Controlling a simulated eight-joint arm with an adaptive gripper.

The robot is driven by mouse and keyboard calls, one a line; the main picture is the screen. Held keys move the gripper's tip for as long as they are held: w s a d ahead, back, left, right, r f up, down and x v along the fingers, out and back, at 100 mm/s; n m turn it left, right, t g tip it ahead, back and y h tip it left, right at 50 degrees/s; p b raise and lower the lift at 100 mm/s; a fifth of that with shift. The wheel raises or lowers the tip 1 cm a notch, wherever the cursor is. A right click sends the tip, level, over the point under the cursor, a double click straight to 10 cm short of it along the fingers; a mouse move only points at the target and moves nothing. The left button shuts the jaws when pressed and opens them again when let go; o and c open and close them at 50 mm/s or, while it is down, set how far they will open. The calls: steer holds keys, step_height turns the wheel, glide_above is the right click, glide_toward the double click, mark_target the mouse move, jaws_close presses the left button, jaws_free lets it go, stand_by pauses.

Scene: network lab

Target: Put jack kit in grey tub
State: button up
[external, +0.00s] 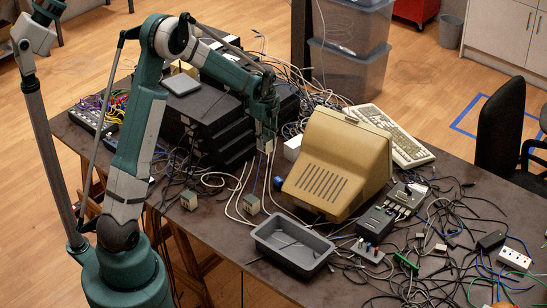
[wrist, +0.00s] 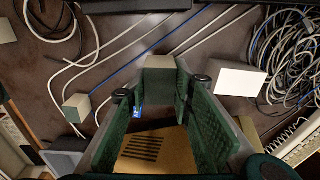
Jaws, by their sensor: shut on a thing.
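My gripper (external: 266,136) is above the table, behind and left of the beige monitor. In the wrist view, my gripper (wrist: 158,100) has its green fingers on either side of a small grey-beige box (wrist: 159,72), which looks like the jack kit, and is shut on it. The grey tub (external: 263,247) stands near the table's front edge, below and right of my gripper in the picture. Its corner shows at the lower left of the wrist view (wrist: 65,145).
The beige monitor (external: 335,165) stands right beside my gripper, behind the tub. A white box (external: 292,148) is close to my gripper. Small boxes (external: 251,204) (external: 188,201) sit left of the tub. Black stacked devices (external: 210,120) stand left; loose cables cover much of the table.

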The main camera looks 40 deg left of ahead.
mark_target(265, 138)
steer(key=shift+r, duration=0.1)
step_height(265, 138, up, 12)
steer(key=s+d, duration=0.6)
steer(key=d, duration=0.6)
steer(key=s+d, duration=0.6)
steer(key=d, duration=0.5)
steer(key=s+d, duration=1.5)
steer(key=s, duration=0.3)
step_height(265, 138, down, 12)
steer(key=shift+r+n, duration=0.25)
steer(key=shift+n, duration=0.05)
steer(key=shift+f, duration=0.1)
steer(key=shift+f+b, duration=0.65)
steer(key=shift+f, duration=2.15)
steer(key=shift+f, duration=0.15)
